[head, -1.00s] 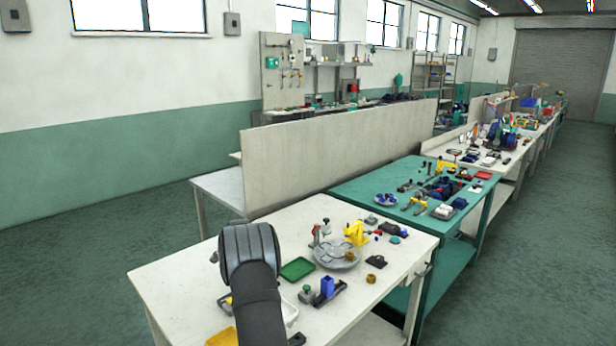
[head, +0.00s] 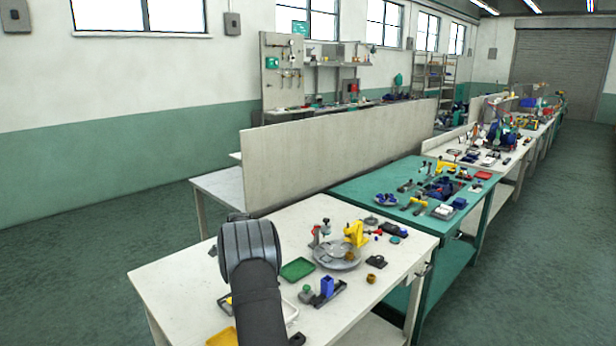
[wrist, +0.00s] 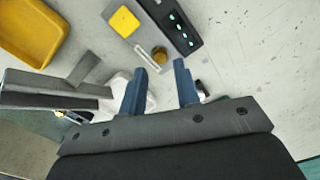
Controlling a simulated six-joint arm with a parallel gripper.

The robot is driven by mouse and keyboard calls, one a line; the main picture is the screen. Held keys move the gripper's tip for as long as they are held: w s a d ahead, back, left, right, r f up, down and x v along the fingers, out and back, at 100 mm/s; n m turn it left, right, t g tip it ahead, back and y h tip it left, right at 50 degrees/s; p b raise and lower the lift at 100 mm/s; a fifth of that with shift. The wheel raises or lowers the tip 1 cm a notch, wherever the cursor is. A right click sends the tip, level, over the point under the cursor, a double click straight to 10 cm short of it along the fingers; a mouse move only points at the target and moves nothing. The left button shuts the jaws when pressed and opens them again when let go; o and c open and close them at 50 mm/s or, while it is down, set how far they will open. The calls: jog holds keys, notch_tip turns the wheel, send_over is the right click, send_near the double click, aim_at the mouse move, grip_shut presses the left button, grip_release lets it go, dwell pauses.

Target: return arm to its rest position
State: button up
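My gripper (wrist: 160,82) shows in the wrist view with its two blue fingers apart and nothing between them. It is open above the pale worktop. In the head view my arm rises over the left part of the white table (head: 190,270), and its own links hide the gripper there. Below and ahead of the fingers in the wrist view are a grey fixture with a yellow square (wrist: 125,21), a small brass-coloured part (wrist: 160,53) and a dark block with teal dots (wrist: 178,25).
A yellow tray (wrist: 30,30) lies at upper left in the wrist view. In the head view a green tray (head: 297,269), a round grey plate (head: 337,256) with a yellow fixture (head: 355,234) and a blue block (head: 327,286) stand right of my arm. The table's left end is bare.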

notch_tip(320, 180, down, 3)
jog(key=shift+f, duration=0.2)
jog(key=shift+r+n, duration=0.15)
jog(key=shift+n, duration=2.25)
